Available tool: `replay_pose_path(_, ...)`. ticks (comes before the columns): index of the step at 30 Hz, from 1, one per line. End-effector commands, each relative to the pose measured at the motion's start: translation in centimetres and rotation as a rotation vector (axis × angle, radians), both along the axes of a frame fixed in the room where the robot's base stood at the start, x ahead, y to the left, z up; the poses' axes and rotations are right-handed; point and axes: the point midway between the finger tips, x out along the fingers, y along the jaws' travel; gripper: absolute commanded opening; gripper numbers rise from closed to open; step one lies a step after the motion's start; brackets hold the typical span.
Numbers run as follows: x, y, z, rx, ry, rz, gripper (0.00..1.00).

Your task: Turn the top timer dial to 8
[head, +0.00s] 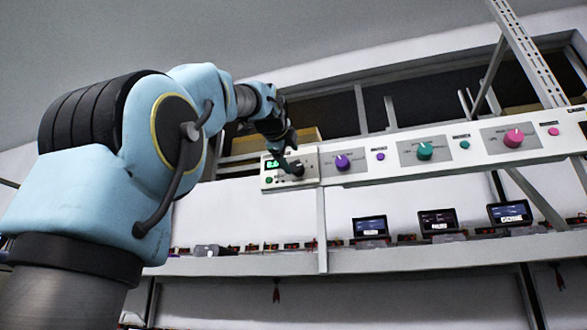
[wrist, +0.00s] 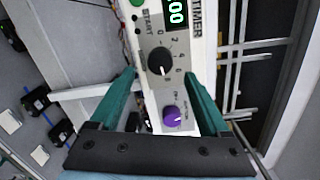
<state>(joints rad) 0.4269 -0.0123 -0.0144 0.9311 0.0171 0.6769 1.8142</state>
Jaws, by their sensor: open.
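The timer panel (head: 308,176) is a white box at the left end of the upper rail, with a green-digit display (head: 272,163). Its black dial (head: 297,170) is partly covered by my gripper (head: 288,158). In the wrist view the black dial (wrist: 159,61) has a white pointer mark and printed numbers around it; the display (wrist: 176,14) is cut off by the top edge. My gripper (wrist: 160,74) is open, its teal fingers on either side of the panel, with the dial between the fingertips. I cannot tell whether they touch it.
A purple knob (wrist: 172,117) sits on the neighbouring panel, nearer the gripper's palm; it also shows in the head view (head: 342,161). Teal (head: 425,151) and pink (head: 513,138) knobs follow to the right. Small screens (head: 370,226) stand on the shelf below.

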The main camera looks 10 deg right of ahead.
Motion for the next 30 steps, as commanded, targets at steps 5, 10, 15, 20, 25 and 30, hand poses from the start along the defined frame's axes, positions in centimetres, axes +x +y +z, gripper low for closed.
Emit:
replay_pose_path(5,-3.2,1.4,-0.2,-0.001,-0.002,-0.001,0.8)
replay_pose_path(10,-4.8,2.2,0.0,0.0,-0.001,-0.001,0.8)
replay_pose_path(15,-5.3,2.4,0.1,0.0,0.001,-0.001,0.8)
replay_pose_path(20,-5.3,2.4,0.1,0.0,0.001,-0.001,0.8)
replay_pose_path(25,-5.3,2.4,0.1,0.0,0.001,-0.001,0.8)
replay_pose_path(30,-5.3,2.4,0.1,0.0,0.001,-0.001,0.8)
